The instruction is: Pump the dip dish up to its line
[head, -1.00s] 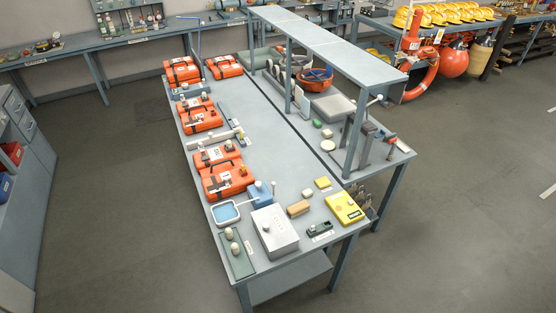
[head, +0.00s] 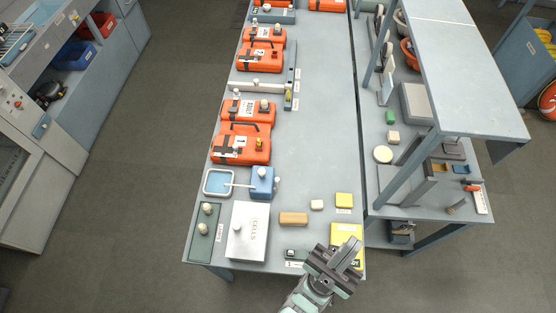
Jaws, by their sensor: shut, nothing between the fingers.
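The dip dish (head: 218,183) is a shallow white-rimmed dish with blue inside, near the left edge of the bench. A thin white spout runs to it from a blue pump box (head: 263,181) just to its right. My gripper (head: 345,252) is over the front right corner of the bench, above the yellow case, shut and empty. It is apart from the pump and dish, to their lower right.
A tan block (head: 293,218), yellow block (head: 344,200) and partly hidden yellow case (head: 346,233) lie rightward. Orange cases (head: 240,144) line the left edge. The bench middle is clear.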

